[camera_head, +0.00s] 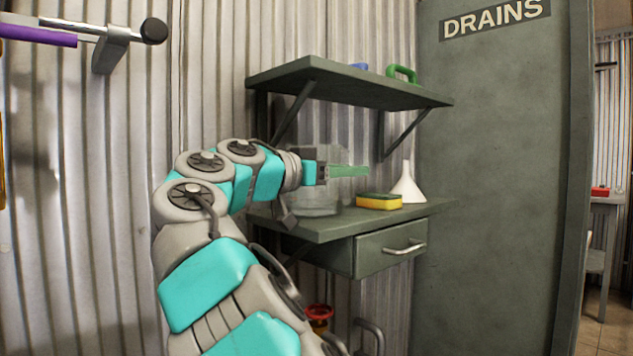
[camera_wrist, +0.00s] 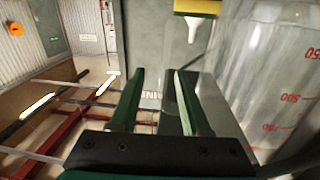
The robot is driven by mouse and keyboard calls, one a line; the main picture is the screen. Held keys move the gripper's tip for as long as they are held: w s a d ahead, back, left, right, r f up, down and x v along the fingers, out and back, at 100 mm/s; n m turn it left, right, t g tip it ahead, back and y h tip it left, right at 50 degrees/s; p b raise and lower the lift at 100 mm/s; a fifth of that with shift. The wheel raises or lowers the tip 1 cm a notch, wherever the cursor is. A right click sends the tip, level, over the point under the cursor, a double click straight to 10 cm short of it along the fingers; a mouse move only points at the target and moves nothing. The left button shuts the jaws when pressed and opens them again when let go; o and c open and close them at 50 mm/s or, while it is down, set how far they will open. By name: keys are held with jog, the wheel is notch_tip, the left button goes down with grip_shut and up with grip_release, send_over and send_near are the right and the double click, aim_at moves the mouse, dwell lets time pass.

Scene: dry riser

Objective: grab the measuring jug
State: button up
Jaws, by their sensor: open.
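The measuring jug (camera_head: 316,207) is clear and stands on the lower shelf, partly hidden behind my wrist and gripper in the head view. In the wrist view the jug (camera_wrist: 268,75) fills the right side, with red scale marks and numbers. My gripper (camera_head: 366,170) has green fingers and points right, in front of the jug's upper part in the head view. In the wrist view my gripper (camera_wrist: 158,70) is open, with nothing held between its fingers. The jug lies to the right of both fingers there. I cannot tell whether anything touches it.
A yellow and green sponge (camera_head: 379,202) and a white funnel (camera_head: 407,187) stand to the right on the lower shelf (camera_head: 343,225). An upper shelf (camera_head: 345,84) hangs above my gripper. A drawer (camera_head: 388,247) is below. A grey panel marked DRAINS (camera_head: 492,160) stands at the right.

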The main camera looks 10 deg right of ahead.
jog(key=x, duration=0.3)
jog(key=shift+w+d+r, duration=0.1)
jog(key=shift+w+d, duration=0.1)
jog(key=shift+w, duration=0.1)
jog(key=shift+c, duration=0.3)
grip_shut()
dwell(0.8)
